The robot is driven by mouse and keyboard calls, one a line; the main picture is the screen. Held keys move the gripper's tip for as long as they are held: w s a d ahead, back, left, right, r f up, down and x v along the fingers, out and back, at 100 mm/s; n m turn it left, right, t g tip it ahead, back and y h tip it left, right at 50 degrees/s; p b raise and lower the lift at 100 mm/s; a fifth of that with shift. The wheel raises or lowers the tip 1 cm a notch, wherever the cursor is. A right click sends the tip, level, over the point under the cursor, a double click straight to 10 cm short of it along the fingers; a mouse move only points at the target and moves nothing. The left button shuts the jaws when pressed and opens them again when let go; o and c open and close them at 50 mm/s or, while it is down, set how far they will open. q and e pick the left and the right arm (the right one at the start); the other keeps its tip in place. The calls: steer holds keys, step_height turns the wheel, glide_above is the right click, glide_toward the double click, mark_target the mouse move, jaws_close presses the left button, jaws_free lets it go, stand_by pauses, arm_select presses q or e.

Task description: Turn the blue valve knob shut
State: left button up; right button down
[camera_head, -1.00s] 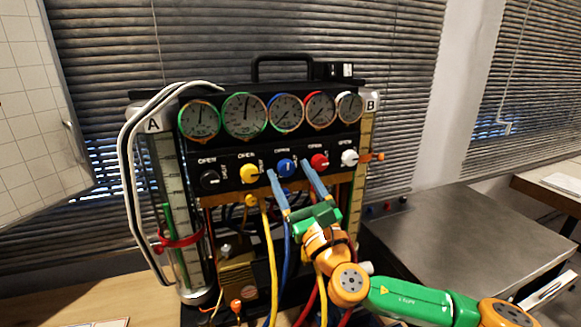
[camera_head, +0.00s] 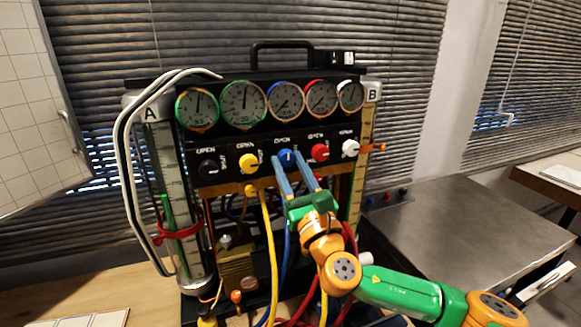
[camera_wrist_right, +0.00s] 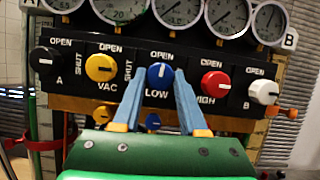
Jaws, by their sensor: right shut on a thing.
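The blue valve knob (camera_head: 287,159) sits in the middle of the row on the black panel, above the "LOW" label; it also shows in the right wrist view (camera_wrist_right: 160,75). Its white mark points up, toward "OPEN", in the wrist view. My right gripper (camera_head: 294,163) has its two blue fingers on either side of the knob and is shut on it; its fingertips show in the wrist view (camera_wrist_right: 160,80). The fingers partly cover the knob's sides. My left gripper is not in view.
A yellow knob (camera_head: 248,163) and a black knob (camera_head: 208,168) are left of the blue one. A red knob (camera_head: 320,152) and a white knob (camera_head: 350,148) are on the right, the red one close to my finger. Gauges (camera_head: 243,104) line the panel above. Coloured hoses (camera_head: 269,260) hang below.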

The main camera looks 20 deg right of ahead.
steer(key=m+h, duration=0.1)
steer(key=m, duration=0.2)
steer(key=m+h, duration=0.2)
steer(key=m, duration=0.1)
steer(key=shift+a+b, duration=0.15)
steer(key=shift+b, duration=0.15)
steer(key=m+h, duration=0.1)
steer(key=m, duration=0.1)
steer(key=m+g+h, duration=0.1)
steer(key=m, duration=0.2)
steer(key=shift+a+r+m+h+p, duration=0.15)
steer(key=shift+r+m+h+p, duration=0.05)
steer(key=shift+m+h+p, duration=0.1)
steer(key=m+g+h+p, duration=0.1)
steer(key=m, duration=0.1)
steer(key=m+g+h, duration=0.1)
steer(key=m, duration=0.2)
steer(key=shift+a+r+p, duration=0.1)
steer(key=shift+r+p, duration=0.1)
steer(key=shift+p, duration=0.15)
steer(key=m+g+p, duration=0.2)
steer(key=m, duration=0.2)
steer(key=shift+r+m, duration=0.1)
steer(key=shift+m, duration=0.6)
steer(key=shift+c, duration=2.2)
jaws_free()
steer(key=shift+w, duration=0.1)
steer(key=shift+a, duration=0.1)
